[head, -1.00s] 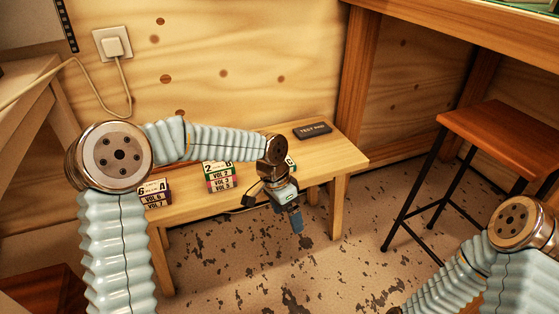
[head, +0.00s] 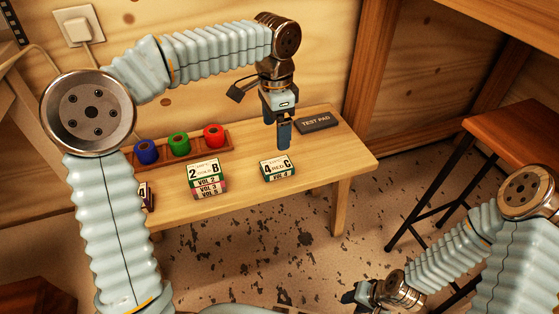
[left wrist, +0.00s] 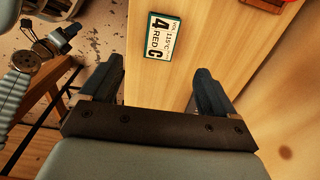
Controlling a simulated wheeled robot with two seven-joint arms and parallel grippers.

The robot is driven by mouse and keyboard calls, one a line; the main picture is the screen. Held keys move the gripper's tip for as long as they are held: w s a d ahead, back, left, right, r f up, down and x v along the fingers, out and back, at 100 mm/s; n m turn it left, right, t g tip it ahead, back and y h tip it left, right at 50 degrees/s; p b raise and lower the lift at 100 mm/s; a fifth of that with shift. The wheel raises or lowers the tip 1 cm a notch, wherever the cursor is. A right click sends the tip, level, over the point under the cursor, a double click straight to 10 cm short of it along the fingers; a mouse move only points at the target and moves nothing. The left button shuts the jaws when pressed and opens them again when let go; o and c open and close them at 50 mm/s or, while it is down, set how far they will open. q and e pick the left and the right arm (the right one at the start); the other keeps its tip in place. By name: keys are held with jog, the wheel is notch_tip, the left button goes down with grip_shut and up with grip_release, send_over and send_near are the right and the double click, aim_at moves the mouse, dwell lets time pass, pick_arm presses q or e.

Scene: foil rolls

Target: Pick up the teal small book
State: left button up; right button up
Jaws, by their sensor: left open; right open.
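The teal small book (head: 278,170) lies on the wooden bench, right of the middle, with a white label reading 4, RED and C and a spine reading VOL 4. In the left wrist view the teal book (left wrist: 161,37) lies ahead of the fingertips, toward the top. My left gripper (head: 284,136) points down, open and empty, above and just behind the book, apart from it. In the left wrist view its two fingers (left wrist: 157,80) are spread wide. My right gripper (head: 362,294) is low at the bottom of the head view, away from the bench, and partly visible.
A book stack (head: 206,178) stands left of the teal book; another (head: 146,196) is mostly hidden by my left arm. A wooden rack (head: 223,148) holds blue, green and red rolls behind. A dark test pad (head: 317,122) lies at the back right. A stool (head: 520,135) stands right.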

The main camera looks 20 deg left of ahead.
pick_arm(q)
jog(key=b, duration=0.1)
send_over(274, 166)
jog(key=f, duration=0.7)
jog(key=shift+w+d, duration=0.1)
jog(key=shift+d, duration=0.15)
jog(key=f, duration=0.1)
jog(key=f+b, duration=0.1)
jog(key=f, duration=0.1)
jog(key=f+b, duration=0.1)
jog(key=f, duration=0.1)
jog(key=shift+a, duration=0.3)
jog(key=c, duration=1.2)
